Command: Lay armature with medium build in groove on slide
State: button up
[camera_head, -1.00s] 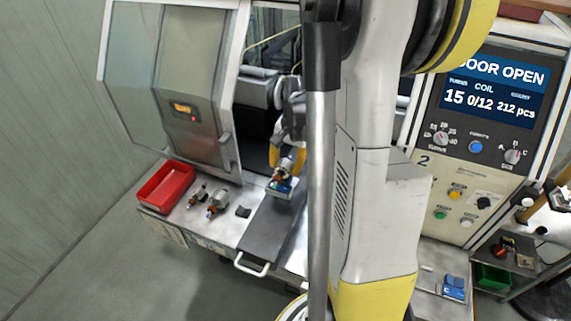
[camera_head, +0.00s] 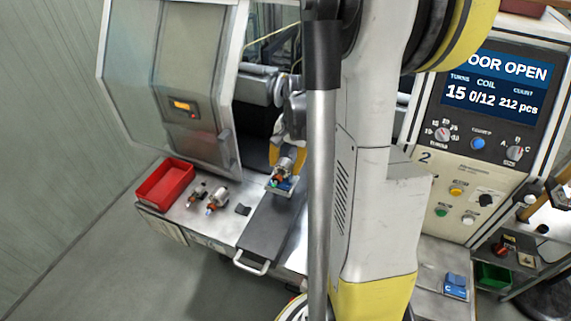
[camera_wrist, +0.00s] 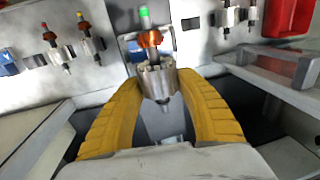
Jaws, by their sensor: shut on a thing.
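My gripper (camera_wrist: 160,88) has its yellow fingers closed around a steel armature (camera_wrist: 152,80) with a copper-coloured section and a green tip. It stands upright in the wrist view. The head view shows the armature (camera_head: 285,168) at the back end of the dark slide (camera_head: 270,225), over or at a small light-and-blue block (camera_head: 283,187). I cannot tell whether the armature touches the block; the groove is hidden. Two other armatures, a smaller one (camera_head: 197,191) and a larger one (camera_head: 217,200), lie on the bench left of the slide.
A red tray (camera_head: 165,185) sits at the bench's left end. A small dark piece (camera_head: 243,210) lies beside the slide. The machine door (camera_head: 185,90) stands open at left. More armatures (camera_wrist: 52,45) show at left in the wrist view. The console (camera_head: 490,110) reads DOOR OPEN.

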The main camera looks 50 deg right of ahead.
jog(key=o, duration=1.5)
jog(key=shift+c, duration=0.2)
notch_tip(320, 180, up, 12)
jog(key=s, duration=0.1)
jog(key=shift+s+d, duration=0.35)
jog(key=shift+f, duration=0.15)
